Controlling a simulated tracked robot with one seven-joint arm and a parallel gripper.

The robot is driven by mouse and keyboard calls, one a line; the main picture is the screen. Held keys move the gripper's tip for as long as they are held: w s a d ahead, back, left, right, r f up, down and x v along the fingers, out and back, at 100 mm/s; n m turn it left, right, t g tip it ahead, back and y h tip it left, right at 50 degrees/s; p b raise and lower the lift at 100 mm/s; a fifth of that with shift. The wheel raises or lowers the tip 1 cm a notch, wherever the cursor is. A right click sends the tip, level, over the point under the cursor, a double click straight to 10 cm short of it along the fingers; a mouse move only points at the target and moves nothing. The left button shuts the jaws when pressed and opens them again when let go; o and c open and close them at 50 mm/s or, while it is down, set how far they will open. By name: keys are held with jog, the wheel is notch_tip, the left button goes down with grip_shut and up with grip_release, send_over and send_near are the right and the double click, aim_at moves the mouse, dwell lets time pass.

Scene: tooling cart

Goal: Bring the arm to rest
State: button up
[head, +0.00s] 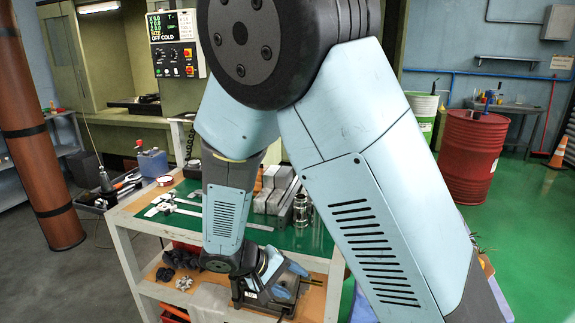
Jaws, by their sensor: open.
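My arm fills the middle of the head view, with a large dark joint at the top and pale blue links. One link rises from the lower right; the other hangs down in front of the tooling cart (126,228). My gripper (297,286) is at the low end of the arm, past the wrist, turned to the right at the cart's front. Its fingers are small and hard to make out against the dark and blue shapes there. It is open, and I see nothing held in it. I cannot tell whether it touches the cart.
The green cart top carries metal blocks (276,188), a steel cylinder (301,210) and flat tools (172,205). Dark parts (180,258) lie on the lower shelf. A brown column (42,140) stands left, a red drum (472,157) right.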

jog(key=s+d+r+m+g+y, duration=0.15)
jog(key=d+r+m+y, duration=0.35)
jog(key=d+r, duration=1)
jog(key=s+d+r+t+y, duration=0.3)
jog(key=s+d+r, duration=0.5)
jog(key=r, duration=0.4)
jog(key=shift+s+r+m+t, duration=0.2)
jog(key=shift+s+m+t, duration=0.1)
jog(key=shift+s+t, duration=0.35)
